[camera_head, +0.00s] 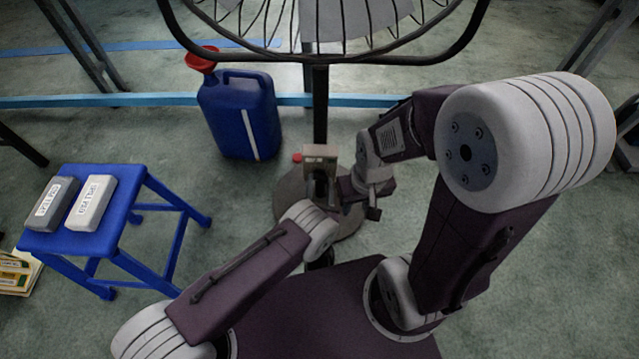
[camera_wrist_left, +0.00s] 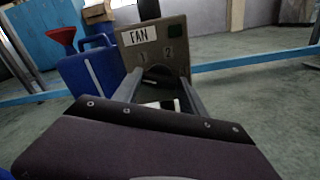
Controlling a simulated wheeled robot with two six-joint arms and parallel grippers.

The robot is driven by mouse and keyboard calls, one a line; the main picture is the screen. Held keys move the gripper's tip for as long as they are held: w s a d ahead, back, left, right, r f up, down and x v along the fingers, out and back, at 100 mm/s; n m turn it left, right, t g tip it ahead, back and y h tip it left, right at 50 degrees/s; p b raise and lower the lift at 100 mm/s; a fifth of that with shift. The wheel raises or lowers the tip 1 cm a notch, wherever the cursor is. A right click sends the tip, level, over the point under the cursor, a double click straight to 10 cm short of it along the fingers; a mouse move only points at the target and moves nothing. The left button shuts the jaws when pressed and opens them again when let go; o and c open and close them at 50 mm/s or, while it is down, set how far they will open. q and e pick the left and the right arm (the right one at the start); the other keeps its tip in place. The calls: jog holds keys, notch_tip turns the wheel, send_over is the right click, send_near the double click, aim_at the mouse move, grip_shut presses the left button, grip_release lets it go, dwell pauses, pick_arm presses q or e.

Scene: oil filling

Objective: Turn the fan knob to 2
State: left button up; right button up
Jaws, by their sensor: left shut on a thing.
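The fan's control box (camera_head: 320,152) is a tan box on the dark fan pole. In the left wrist view the box (camera_wrist_left: 153,46) carries a white FAN label (camera_wrist_left: 138,36), with the digits 1 and 2 below it. My left gripper (camera_head: 322,178) is in front of the box, and its fingers (camera_wrist_left: 160,82) reach to the lower part of the panel. It is shut on the fan knob, which is mostly hidden; its pointing direction cannot be read. My right gripper (camera_head: 374,208) is just right of the pole, lower than the left; its jaws are unclear.
A blue oil jug (camera_head: 240,115) with a red funnel (camera_head: 201,58) stands left of the pole. A blue stool (camera_head: 130,225) with two labelled blocks is at the left. The fan cage (camera_head: 320,58) is above the box. Floor is clear between stool and fan.

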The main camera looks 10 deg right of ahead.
pick_arm(q)
jog(key=m, duration=0.4)
jog(key=shift+m, duration=0.3)
jog(key=m, duration=0.4)
jog(key=shift+d+f+m, duration=0.1)
jog(key=shift+m, duration=0.2)
jog(key=m, duration=0.5)
jog(key=shift+s+f, duration=0.1)
jog(key=m, duration=0.4)
jog(key=shift+f, duration=0.1)
jog(key=shift+m, duration=0.5)
jog(key=o, duration=1.4)
jog(key=shift+c, duration=0.2)
